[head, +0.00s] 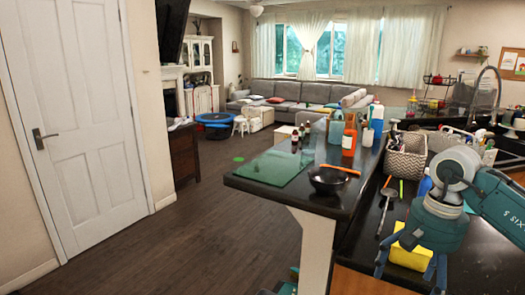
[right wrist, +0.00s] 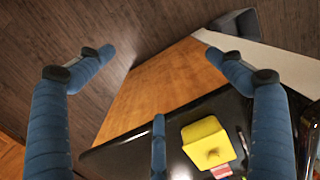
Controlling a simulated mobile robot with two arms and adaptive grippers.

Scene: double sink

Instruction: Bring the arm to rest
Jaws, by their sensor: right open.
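My right arm comes in from the right in the head view. Its gripper (head: 408,273) hangs down over the dark counter at lower right, with its fingers apart. In the right wrist view the gripper (right wrist: 152,54) is open, with nothing between its fingertips. A yellow block-like thing (right wrist: 207,143) lies on the black counter below the fingers. It also shows behind the gripper in the head view (head: 409,257), partly covered by it. I cannot tell from these views that the fingers touch it. My left gripper is not in view.
The raised black counter holds a dark bowl (head: 329,180), a green glass board (head: 273,167) and an orange bottle (head: 349,138). A woven basket (head: 405,162) and a tall faucet (head: 494,88) stand farther back. The wooden floor (head: 225,235) left of the counter is clear.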

